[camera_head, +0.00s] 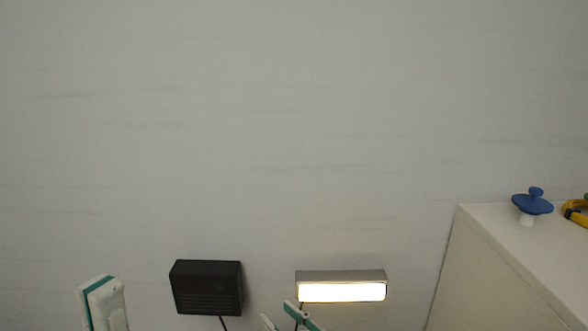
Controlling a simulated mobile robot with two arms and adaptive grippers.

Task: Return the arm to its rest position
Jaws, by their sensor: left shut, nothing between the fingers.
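My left gripper (100,296) comes up at the bottom left of the head view. Its white fingers with teal show close together; it is shut and empty, well clear of the wall. My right gripper (283,316) shows only at its tips at the bottom middle, in front of the lower left of the lit lamp. One white tip and one white-and-teal finger stand apart with nothing seen between them. The rest of both arms is below the frame.
A black box (206,287) with a cable and a lit lamp (341,291) are at the pale wall (280,130). A white cabinet (500,263) stands at the right, with a blue knobbed object (533,202) and a yellow item (575,212) on top.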

